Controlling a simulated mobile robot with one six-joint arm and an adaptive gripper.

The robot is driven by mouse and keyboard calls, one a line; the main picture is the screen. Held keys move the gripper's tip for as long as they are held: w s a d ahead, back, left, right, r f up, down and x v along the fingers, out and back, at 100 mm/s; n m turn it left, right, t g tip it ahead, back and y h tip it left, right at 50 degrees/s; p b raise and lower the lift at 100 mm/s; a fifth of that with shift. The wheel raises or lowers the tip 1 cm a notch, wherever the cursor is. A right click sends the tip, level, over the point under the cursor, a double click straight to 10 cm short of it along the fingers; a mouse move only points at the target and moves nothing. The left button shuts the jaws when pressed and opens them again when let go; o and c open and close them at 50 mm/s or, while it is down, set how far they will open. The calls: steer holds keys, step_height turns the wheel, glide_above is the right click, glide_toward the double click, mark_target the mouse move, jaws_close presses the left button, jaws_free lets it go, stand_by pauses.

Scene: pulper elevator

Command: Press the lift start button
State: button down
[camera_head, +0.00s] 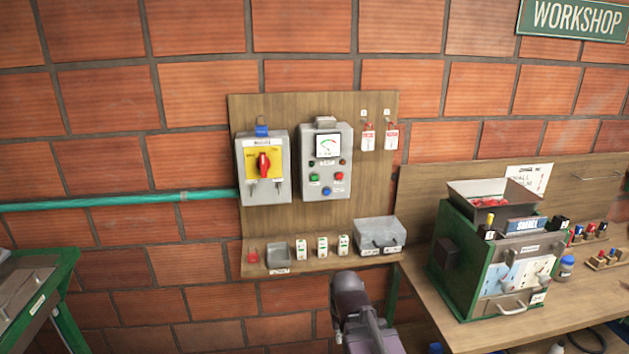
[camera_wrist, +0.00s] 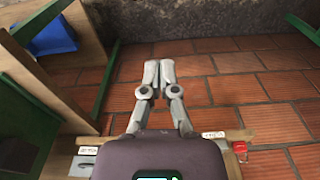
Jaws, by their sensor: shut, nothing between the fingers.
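A grey control box (camera_head: 326,161) with a dial gauge hangs on the wooden wall board. It carries a green button (camera_head: 314,177), a red button (camera_head: 339,176), a blue button (camera_head: 326,191) and small dark lamps. Its labels are too small to read, so I cannot tell which button is the lift start. My gripper (camera_wrist: 159,68) is shut and empty in the wrist view, over the brick-tiled floor. In the head view my arm shows below the board's shelf, well apart from the box; the fingertips cannot be made out there.
Left of the box is a grey switch box (camera_head: 264,166) with a red rotary handle on yellow. Red-and-white tags (camera_head: 368,137) hang at right. The shelf (camera_head: 330,262) holds small labelled blocks and a grey case (camera_head: 380,234). A green machine (camera_head: 490,255) stands on the right bench.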

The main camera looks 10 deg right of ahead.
mark_target(315, 177)
steer(key=w+r+m+t+p, duration=0.4)
steer(key=w+r+m+t, duration=0.4)
steer(key=w+r, duration=0.4)
steer(key=w+r+m+t+p, duration=0.4)
steer(key=w+r+m+t, duration=0.4)
steer(key=w+r, duration=0.5)
steer(key=w+m, duration=0.1)
steer(key=w, duration=0.4)
steer(key=shift+d+r+t, duration=0.25)
steer(key=shift+d+t, duration=0.05)
steer(key=shift+w, duration=0.2)
steer(key=w, duration=0.8)
steer(key=w+f+b, duration=0.1)
steer(key=w, duration=0.3)
steer(key=shift+w, duration=0.8)
steer(key=shift+w, duration=0.1)
